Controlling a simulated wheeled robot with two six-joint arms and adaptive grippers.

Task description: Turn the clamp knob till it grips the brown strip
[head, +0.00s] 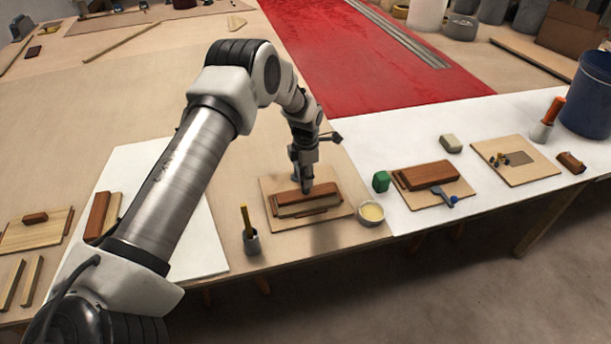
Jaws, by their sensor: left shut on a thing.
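My left gripper (304,184) points down at a wooden fixture board (283,222) near the table's front edge. It is shut on the brown strip (324,189), which lies along a lighter wooden block (300,210) on that board. The fingertips are small, and the exact contact is hard to see. A grey clamp lever with a blue knob (453,200) sits at the front of a second board (415,198) to the right, beside a brown block (430,175). Whether this clamp touches anything is too small to tell. My right gripper is out of view.
A cream-filled bowl (371,213) and a cup with a yellow-handled tool (250,241) flank the fixture board. A blue bin (588,95) is at the far right.

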